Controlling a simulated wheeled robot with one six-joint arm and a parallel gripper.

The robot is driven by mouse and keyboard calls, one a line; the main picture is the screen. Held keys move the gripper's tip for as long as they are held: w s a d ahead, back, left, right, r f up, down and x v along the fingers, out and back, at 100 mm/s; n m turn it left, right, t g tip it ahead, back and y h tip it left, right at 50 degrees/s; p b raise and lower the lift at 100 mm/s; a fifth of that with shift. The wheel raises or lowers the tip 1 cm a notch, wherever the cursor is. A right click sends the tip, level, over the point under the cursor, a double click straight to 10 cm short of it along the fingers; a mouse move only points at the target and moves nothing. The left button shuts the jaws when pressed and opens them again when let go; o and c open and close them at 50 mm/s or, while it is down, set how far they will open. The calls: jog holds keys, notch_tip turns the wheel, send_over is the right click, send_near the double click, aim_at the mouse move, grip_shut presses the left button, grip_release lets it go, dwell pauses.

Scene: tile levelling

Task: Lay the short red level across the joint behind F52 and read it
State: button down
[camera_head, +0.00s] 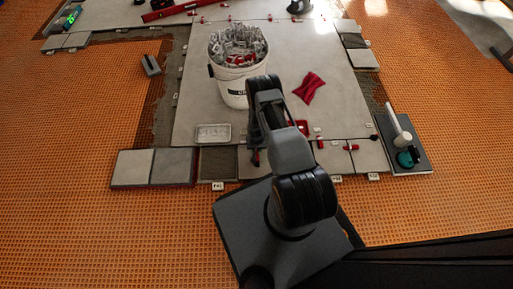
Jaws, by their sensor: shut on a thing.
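My gripper (256,156) points down at the front edge of the large pale slab, left of my own arm links. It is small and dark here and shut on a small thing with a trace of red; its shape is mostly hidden. A red piece (303,128) shows just right of my arm, partly covered by it; I cannot tell whether it is the short level. A longer red level (172,11) lies at the back. Small white tags stand along the front tile row, one tag (217,186) left of my base; I cannot read F52 on any.
A white bucket (233,94) full of clips stands on the slab (342,101), close behind my arm. A red cloth (309,88) lies right of it, a grey metal tray (213,133) in front left. A board (407,166) with a white-handled tool and teal item is at right. Orange matting (75,120) surrounds the tiles.

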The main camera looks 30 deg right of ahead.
jog(key=shift+f, duration=0.5)
jog(key=shift+f+b, duration=0.2)
jog(key=shift+b, duration=0.2)
dwell(0.4)
jog(key=c, duration=0.9)
grip_release()
notch_tip(320, 180, up, 14)
jog(key=p, duration=0.6)
jog(key=shift+f, duration=0.1)
